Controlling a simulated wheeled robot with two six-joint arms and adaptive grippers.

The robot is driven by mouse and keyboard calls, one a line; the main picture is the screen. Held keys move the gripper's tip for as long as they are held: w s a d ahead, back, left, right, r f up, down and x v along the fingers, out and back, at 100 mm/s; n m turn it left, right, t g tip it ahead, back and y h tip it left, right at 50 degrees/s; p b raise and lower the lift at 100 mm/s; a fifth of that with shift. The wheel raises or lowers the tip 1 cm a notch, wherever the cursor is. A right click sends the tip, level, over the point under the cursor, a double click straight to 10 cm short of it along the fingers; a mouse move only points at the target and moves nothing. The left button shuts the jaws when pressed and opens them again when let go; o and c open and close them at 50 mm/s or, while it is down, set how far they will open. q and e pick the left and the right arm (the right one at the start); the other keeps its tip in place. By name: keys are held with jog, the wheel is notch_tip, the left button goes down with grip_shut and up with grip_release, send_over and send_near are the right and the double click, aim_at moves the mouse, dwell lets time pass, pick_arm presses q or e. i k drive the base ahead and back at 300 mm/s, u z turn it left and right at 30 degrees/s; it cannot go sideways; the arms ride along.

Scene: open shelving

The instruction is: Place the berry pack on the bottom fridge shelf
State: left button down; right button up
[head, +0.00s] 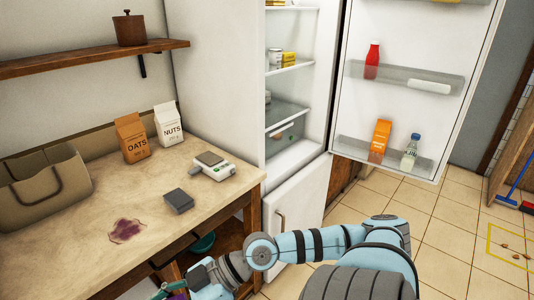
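The fridge stands open; its bottom shelf (292,158) is a bare pale surface below a glass shelf (287,113). I cannot clearly make out the berry pack. A small purple patch shows at the bottom edge beside my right gripper (163,293); I cannot tell what it is. My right arm comes in from the lower right and reaches left past the counter's front. Its gripper is low at the bottom edge, partly cut off, so its fingers are unclear. My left gripper is not in view.
The counter (85,262) holds a bag (40,185), oats (132,138) and nuts cartons (169,124), a scale (213,168), a grey box (179,202) and a purple stain (127,230). The fridge door (410,105) is swung right, with bottles in its racks.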

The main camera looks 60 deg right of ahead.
aim_at(275, 112)
jog(key=z, duration=0.45)
jog(key=k, duration=1.05)
jog(key=z, duration=1.3)
jog(key=i, duration=0.8)
jog(key=z, duration=0.75)
jog(key=i, duration=0.95)
jog(key=u, duration=0.9)
jog(key=i, duration=0.85)
jog(key=u, duration=1)
